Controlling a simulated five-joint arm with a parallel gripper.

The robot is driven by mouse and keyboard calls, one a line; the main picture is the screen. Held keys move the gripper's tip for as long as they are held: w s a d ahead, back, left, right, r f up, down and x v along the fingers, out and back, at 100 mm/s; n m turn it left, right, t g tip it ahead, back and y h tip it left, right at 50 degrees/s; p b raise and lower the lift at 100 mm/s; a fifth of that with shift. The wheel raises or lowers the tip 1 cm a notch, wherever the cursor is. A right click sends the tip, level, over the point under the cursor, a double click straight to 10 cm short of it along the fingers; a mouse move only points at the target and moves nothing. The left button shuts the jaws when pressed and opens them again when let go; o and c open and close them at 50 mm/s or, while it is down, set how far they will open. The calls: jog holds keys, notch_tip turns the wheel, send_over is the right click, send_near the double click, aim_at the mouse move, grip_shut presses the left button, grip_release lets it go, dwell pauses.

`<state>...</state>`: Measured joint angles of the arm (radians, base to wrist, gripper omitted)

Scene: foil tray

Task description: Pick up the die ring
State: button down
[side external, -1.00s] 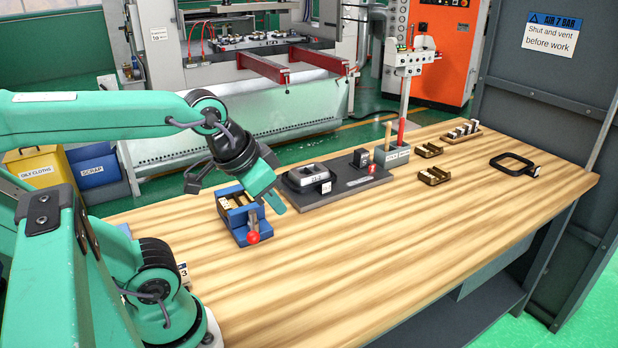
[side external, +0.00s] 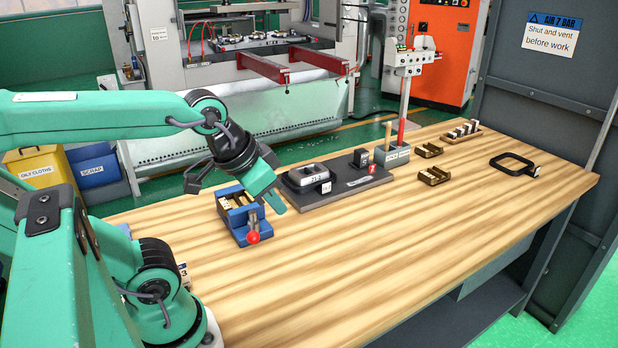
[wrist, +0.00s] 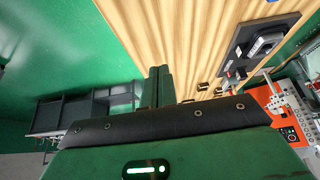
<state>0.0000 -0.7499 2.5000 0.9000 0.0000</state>
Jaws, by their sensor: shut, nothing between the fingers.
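The die ring (side external: 513,164) is a black, rounded-square band with a small white-faced tab at its right end. It lies flat near the right end of the wooden table in the side view. I cannot make it out in the wrist view. The gripper is far to the left of the ring. Its closed green fingers also show in the wrist view (wrist: 158,72).
A blue block (side external: 240,216) with a red-knobbed lever stands close to my gripper. A dark plate (side external: 335,196) carries a foil-tray die. Small brown racks (side external: 434,176) and a grey holder (side external: 392,157) with upright tools stand farther back. The table front is clear.

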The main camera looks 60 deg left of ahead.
jog(key=c, duration=1.5)
grip_release()
jog(key=shift+w+r, duration=0.1)
jog(key=w+a+r+g, duration=0.1)
jog(key=w+a+g, duration=0.1)
jog(key=w+a, duration=0.6)
jog(key=w+a+r+g, duration=0.1)
jog(key=w+a, duration=0.2)
jog(key=w, duration=0.9)
jog(key=w+a+f+g, duration=0.1)
jog(key=w+a+f, duration=0.2)
jog(key=a+f, duration=0.2)
jog(key=w+a+f, duration=0.4)
jog(key=a+f, duration=0.1)
jog(key=a, duration=0.2)
jog(key=w+a+f+g, duration=0.1)
jog(key=w+a+f, duration=0.2)
jog(key=a+f, duration=0.2)
jog(key=shift+w+a+f+g, duration=0.2)
jog(key=shift+a+f+g, duration=0.15)
jog(key=shift+f, duration=0.2)
jog(key=shift+f, duration=0.1)
